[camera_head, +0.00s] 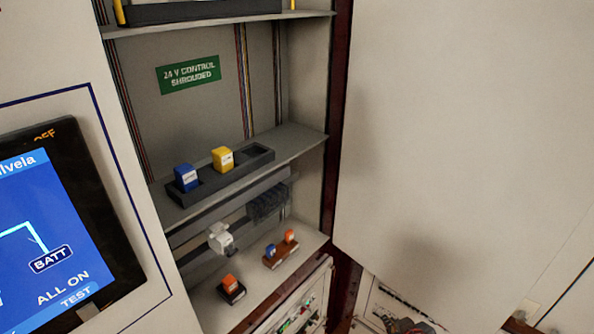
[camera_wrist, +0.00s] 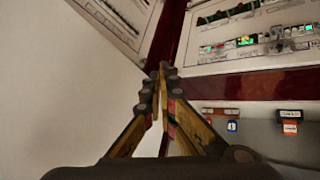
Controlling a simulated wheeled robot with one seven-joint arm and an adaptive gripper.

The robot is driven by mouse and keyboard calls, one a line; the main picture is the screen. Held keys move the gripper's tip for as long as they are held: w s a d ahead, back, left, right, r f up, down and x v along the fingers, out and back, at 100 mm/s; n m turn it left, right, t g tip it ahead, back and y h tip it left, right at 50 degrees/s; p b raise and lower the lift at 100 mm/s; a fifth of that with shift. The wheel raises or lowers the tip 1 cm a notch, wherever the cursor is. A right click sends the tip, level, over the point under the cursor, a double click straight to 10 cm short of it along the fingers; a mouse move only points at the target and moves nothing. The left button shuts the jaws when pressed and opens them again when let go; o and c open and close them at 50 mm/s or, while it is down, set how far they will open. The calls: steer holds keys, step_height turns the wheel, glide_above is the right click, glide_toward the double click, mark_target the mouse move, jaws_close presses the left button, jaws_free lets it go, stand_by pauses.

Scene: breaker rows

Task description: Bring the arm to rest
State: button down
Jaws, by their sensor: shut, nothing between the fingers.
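My gripper (camera_wrist: 162,78) shows in the wrist view. Its yellow and dark fingers meet at the tips, and it is shut with nothing between them. Its tips lie in front of a dark red frame edge (camera_wrist: 168,38) beside a plain pale panel (camera_wrist: 60,80). It touches nothing that I can make out. In the head view I cannot clearly make out my gripper.
In the head view, an open cabinet holds a dark tray (camera_head: 215,180) with a blue block (camera_head: 187,177) and a yellow block (camera_head: 222,159). Small orange and blue parts sit on the lower shelf (camera_head: 255,265). A screen (camera_head: 45,235) is left; a large pale panel (camera_head: 450,130) is right.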

steer(key=s+d+r+m+g+h, duration=0.15)
steer(key=s+r+m+g, duration=0.35)
steer(key=s, duration=0.5)
steer(key=s+a+r+n+t+y+b, duration=0.1)
steer(key=s+a+r+t+y+b, duration=0.1)
steer(key=a+r, duration=0.4)
step_height(320, 180, up, 6)
steer(key=shift+f, duration=0.15)
